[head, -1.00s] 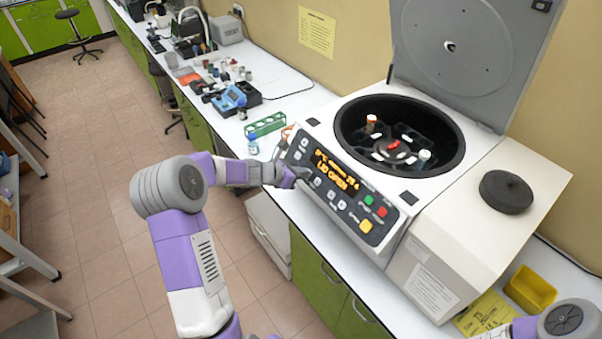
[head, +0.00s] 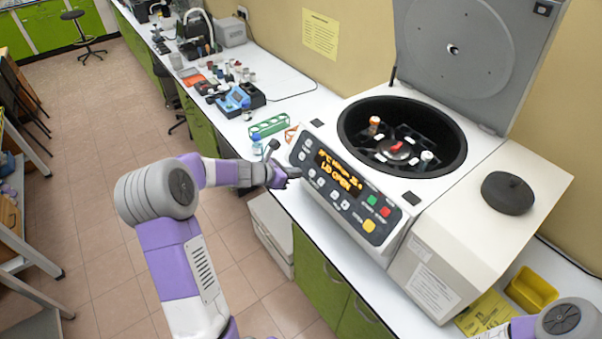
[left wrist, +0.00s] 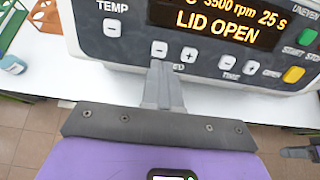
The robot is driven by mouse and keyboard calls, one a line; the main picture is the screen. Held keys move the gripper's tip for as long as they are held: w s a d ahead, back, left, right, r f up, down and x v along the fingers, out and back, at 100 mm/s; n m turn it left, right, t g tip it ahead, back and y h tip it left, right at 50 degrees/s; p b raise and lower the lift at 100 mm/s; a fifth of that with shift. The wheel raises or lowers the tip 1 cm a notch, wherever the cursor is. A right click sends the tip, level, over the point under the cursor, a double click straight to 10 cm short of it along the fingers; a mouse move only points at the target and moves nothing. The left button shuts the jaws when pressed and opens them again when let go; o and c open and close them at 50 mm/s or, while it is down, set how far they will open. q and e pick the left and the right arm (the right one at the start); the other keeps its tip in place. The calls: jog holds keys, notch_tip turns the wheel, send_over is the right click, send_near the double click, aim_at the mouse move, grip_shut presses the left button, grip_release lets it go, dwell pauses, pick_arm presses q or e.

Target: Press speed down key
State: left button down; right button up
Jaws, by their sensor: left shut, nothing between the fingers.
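The centrifuge (head: 480,245) stands on the bench with its lid raised. Its sloped panel has a lit display (head: 338,173) reading LID OPEN, with 3500 rpm and 25 s in the left wrist view. There the speed down key, a minus key (left wrist: 159,48), sits left of the plus key (left wrist: 189,54); the speed label below is partly hidden. My left gripper (head: 294,175) is shut and empty, in front of the panel's lower left part. In the left wrist view its fingertips (left wrist: 160,68) appear just below the minus key; I cannot tell whether they touch.
The raised lid (head: 465,50) stands behind the rotor bowl. A green rack (head: 268,126) and a bottle (head: 257,145) are on the bench left of the centrifuge. A yellow tray (head: 531,288) lies at the right. A dark part at the wrist view's right edge may be my right gripper.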

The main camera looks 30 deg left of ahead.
pick_arm(q)
jog(key=v, duration=0.8)
jog(key=shift+w+a, duration=0.1)
dwell(2.0)
